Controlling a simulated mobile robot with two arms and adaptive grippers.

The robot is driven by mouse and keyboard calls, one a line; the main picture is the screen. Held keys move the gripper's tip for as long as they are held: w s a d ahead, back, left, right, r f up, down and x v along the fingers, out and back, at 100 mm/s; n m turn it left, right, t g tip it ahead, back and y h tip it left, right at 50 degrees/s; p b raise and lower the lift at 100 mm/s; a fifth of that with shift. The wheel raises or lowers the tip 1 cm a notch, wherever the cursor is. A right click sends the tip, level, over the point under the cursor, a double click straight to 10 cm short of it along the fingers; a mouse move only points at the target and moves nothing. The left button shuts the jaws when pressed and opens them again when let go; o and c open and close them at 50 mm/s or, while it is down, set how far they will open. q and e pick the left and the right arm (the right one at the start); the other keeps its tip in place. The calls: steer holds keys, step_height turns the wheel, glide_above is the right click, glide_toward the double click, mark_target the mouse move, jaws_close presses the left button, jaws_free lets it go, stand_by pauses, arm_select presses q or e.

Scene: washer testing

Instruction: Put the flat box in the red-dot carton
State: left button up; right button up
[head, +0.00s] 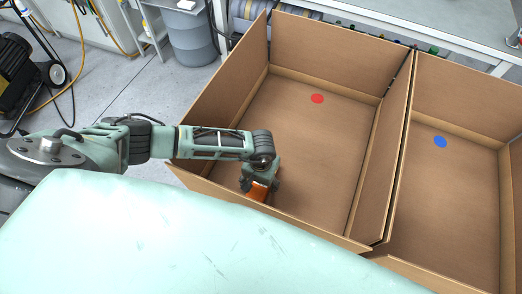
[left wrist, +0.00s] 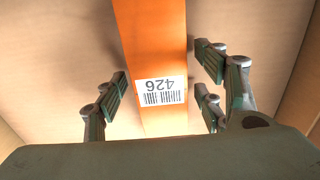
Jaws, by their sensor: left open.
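The red-dot carton (head: 300,130) is a large open cardboard box with a red dot (head: 317,98) on its inside. The flat box is orange; a small part of it (head: 257,192) shows inside this carton, near its front left corner. My left gripper (head: 261,183) reaches down into the carton over the box. Its fingers are open, one side left and one side right of the box, with gaps between. My right gripper is out of view.
A second carton with a blue dot (head: 440,142) stands directly to the right. The carton walls rise around my left gripper. A grey bin (head: 190,40) and a table (head: 450,30) stand behind. My pale green body covers the front.

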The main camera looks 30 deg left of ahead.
arm_select(q)
step_height(320, 180, up, 11)
steer(key=shift+r+b, duration=0.15)
steer(key=shift+b, duration=0.25)
